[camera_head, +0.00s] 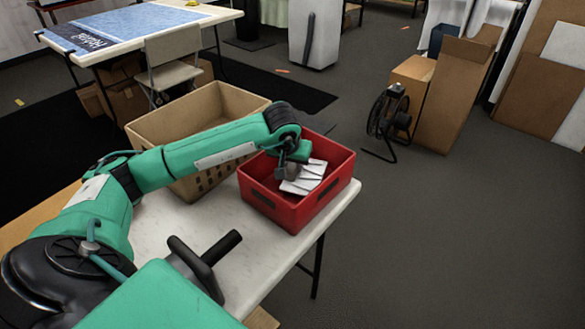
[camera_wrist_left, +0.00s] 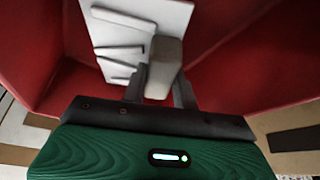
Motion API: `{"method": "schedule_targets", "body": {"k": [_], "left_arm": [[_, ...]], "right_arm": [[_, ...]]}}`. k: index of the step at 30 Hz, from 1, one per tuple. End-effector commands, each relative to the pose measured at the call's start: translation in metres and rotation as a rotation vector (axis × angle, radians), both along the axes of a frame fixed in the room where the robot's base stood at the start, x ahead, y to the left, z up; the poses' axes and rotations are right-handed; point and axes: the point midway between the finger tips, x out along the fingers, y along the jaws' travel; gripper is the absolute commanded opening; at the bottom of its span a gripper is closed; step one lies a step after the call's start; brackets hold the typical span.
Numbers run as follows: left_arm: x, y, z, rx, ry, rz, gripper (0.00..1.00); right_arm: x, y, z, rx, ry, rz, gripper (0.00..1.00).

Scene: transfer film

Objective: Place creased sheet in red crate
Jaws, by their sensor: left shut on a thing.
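The creased sheet (camera_head: 312,172) is a pale grey-white piece with several raised strips across it. It sits tilted inside the red crate (camera_head: 313,208), which stands at the table's right end. My left gripper (camera_head: 293,170) reaches down into the crate and is shut on the sheet. In the left wrist view, my left gripper (camera_wrist_left: 160,88) has its fingers around a pale block at the sheet (camera_wrist_left: 120,32); the red crate walls (camera_wrist_left: 235,60) surround it. I cannot tell whether the sheet touches the crate floor.
A tan crate (camera_head: 180,125) stands behind my left arm, close to the red crate. The white table (camera_head: 255,250) is bare in front of the red crate.

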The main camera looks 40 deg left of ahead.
Motion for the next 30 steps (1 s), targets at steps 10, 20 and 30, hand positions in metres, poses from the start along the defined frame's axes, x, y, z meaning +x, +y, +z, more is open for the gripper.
{"method": "schedule_targets", "body": {"k": [10, 20, 30], "left_arm": [[0.0, 0.0, -0.017, 0.0, -0.001, -0.001, 0.06], [0.0, 0.0, -0.02, -0.001, 0.0, 0.0, 0.5], [0.0, -0.001, -0.017, -0.001, 0.0, 0.0, 0.5]], "right_arm": [[0.002, 0.0, 0.004, 0.001, -0.008, 0.0, 0.0], [0.001, 0.0, 0.007, 0.001, -0.006, 0.001, 0.0], [-0.001, 0.0, 0.007, 0.002, -0.006, 0.0, 0.0]]}}
